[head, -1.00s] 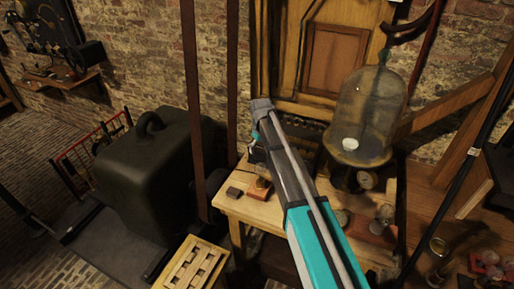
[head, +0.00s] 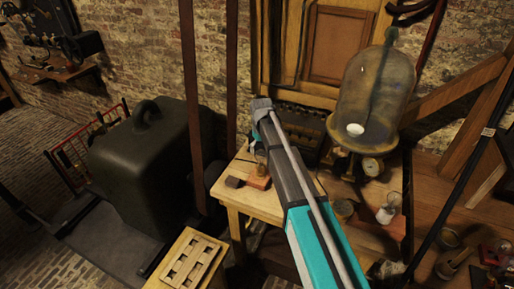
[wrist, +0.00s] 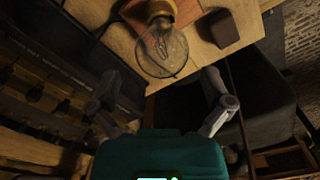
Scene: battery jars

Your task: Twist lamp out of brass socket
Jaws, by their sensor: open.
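The clear glass lamp (wrist: 165,50) shows in the wrist view at the top centre, its bulb toward my gripper. Its brass socket (wrist: 160,9) is at the top edge, on a reddish wooden base (wrist: 186,9). In the head view the base (head: 257,183) sits on the light wooden table (head: 247,203), and my arm partly hides the lamp. My gripper (wrist: 163,98) is open and empty, its fingers spread left and right below the bulb and apart from it. In the head view my gripper (head: 259,150) is small and partly hidden.
A small dark block (head: 234,181) lies left of the base. A glass bell jar (head: 376,95) stands to the right of my arm. A row of dark fittings (head: 302,122) is at the table's back. A large dark case (head: 150,160) stands at left, with a slotted wooden crate (head: 192,262) in front.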

